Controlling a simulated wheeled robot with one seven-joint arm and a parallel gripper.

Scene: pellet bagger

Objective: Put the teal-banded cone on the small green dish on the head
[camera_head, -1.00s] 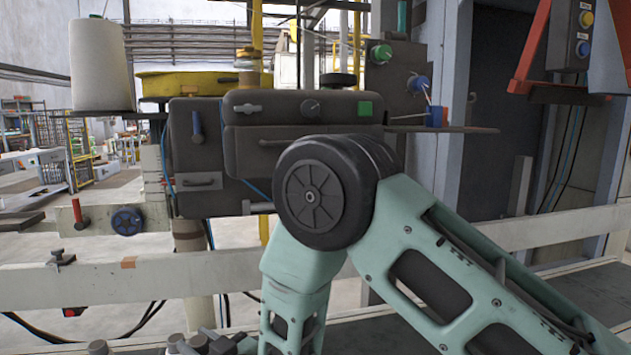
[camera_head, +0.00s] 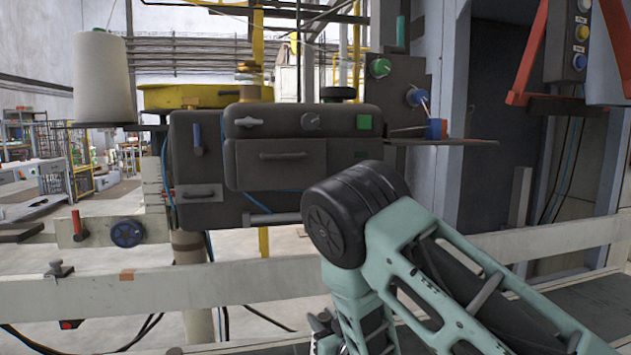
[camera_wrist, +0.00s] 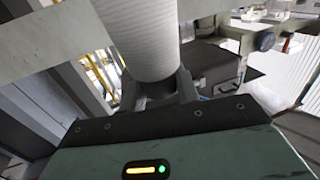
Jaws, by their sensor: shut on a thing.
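My gripper (camera_wrist: 160,88) shows in the wrist view, with its jaws shut around a pale, ribbed, cone-like piece (camera_wrist: 140,42). This piece runs out of the top of the picture, and no teal band shows on its visible part. The head (camera_head: 275,163) is the dark boxy machine in the middle of the head view. I cannot make out the small green dish on it. In the head view my arm covers the lower right, and my gripper and its load cannot be made out there.
A white cone (camera_head: 103,82) stands on a thin plate left of the head. A yellow round part (camera_head: 195,97) lies on top. A dark shelf with a small blue-and-red block (camera_head: 435,129) juts out right. A pale rail (camera_head: 180,284) crosses in front.

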